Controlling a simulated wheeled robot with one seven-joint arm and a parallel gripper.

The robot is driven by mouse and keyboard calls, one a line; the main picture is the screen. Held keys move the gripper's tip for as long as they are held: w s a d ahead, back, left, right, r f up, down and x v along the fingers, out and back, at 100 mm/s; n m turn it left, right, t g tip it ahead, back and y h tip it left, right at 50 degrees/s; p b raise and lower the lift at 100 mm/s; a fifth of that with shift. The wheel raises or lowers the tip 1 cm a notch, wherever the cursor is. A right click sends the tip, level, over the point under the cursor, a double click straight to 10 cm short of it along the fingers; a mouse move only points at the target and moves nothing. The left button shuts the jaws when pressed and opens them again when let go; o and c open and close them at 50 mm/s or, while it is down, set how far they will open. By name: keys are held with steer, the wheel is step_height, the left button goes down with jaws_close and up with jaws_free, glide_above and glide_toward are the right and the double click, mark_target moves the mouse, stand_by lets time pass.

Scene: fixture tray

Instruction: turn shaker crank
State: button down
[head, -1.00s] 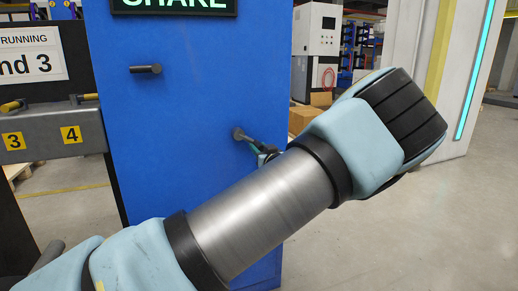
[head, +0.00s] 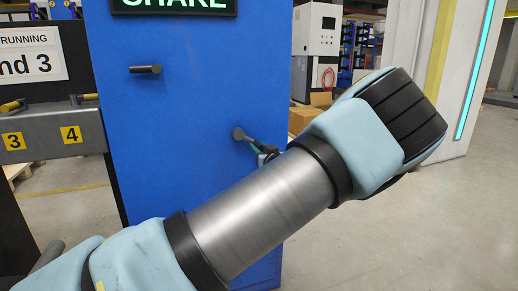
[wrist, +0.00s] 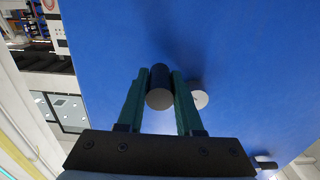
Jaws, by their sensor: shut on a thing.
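The shaker crank is on the front of the blue cabinet (head: 180,110), under a sign ending in "SHAKE". Its dark grip (wrist: 158,88), a short cylinder with a grey end, stands between the two green fingers of my gripper (wrist: 159,87) in the wrist view. The fingers are shut on it from both sides. A pale round disc (wrist: 200,99) shows just right of the right finger, partly hidden by it. In the head view a dark round crank part (head: 238,133) shows beside my gripper (head: 258,146), which is mostly hidden behind my forearm.
A dark peg handle (head: 145,69) sticks out from the cabinet's upper left. A grey rack (head: 50,130) with yellow tags 3 and 4 stands at left. Cardboard boxes (head: 303,121) lie behind the cabinet at right. Open floor (head: 430,230) is at right.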

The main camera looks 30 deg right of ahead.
steer(key=shift+w+r, duration=0.1)
steer(key=shift+r, duration=0.1)
